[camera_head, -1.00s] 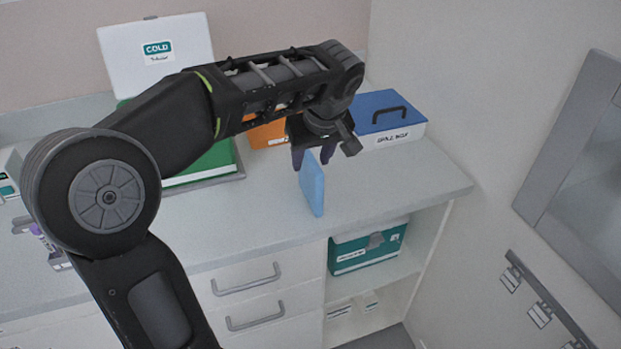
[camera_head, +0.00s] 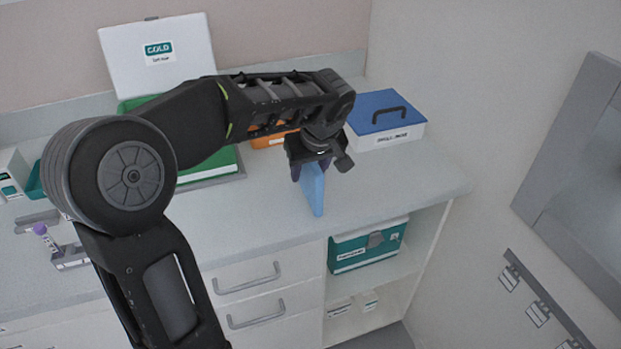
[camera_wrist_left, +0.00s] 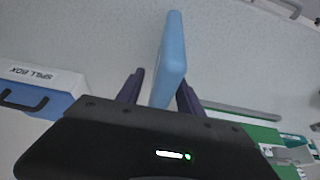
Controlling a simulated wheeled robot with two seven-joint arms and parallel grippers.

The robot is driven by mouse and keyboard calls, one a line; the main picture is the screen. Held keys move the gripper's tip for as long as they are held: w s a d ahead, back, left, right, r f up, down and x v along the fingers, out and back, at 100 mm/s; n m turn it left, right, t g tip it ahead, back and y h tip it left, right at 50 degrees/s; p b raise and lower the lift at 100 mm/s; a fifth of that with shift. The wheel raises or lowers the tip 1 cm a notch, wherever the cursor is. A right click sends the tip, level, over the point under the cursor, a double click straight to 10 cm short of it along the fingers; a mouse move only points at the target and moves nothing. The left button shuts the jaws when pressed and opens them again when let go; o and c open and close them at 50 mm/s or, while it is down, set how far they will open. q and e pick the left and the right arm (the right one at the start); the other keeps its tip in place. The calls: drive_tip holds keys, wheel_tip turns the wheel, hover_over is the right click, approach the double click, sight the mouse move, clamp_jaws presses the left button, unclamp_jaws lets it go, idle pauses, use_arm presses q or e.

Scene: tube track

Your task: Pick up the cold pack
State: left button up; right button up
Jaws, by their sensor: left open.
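The cold pack (camera_head: 314,189) is a flat light-blue slab standing on its edge on the counter. My left gripper (camera_head: 311,172) is over its top, pointing down, with a finger on each side of the slab. In the left wrist view the cold pack (camera_wrist_left: 172,62) lies between the two dark fingers of the left gripper (camera_wrist_left: 160,92). The jaws are open, and the upper end of the pack is partly hidden by the gripper. My right gripper is not in view.
A white box with a blue lid, the spill box (camera_head: 385,120), stands right of the gripper. An orange box (camera_head: 268,140) and a green cold box with a raised white lid (camera_head: 158,55) are behind the arm. The front counter (camera_head: 262,222) is clear.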

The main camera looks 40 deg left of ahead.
use_arm(q)
drive_tip(key=shift+f+b, duration=0.25)
drive_tip(key=shift+b, duration=0.2)
idle(0.6)
idle(0.4)
clamp_jaws()
idle(0.5)
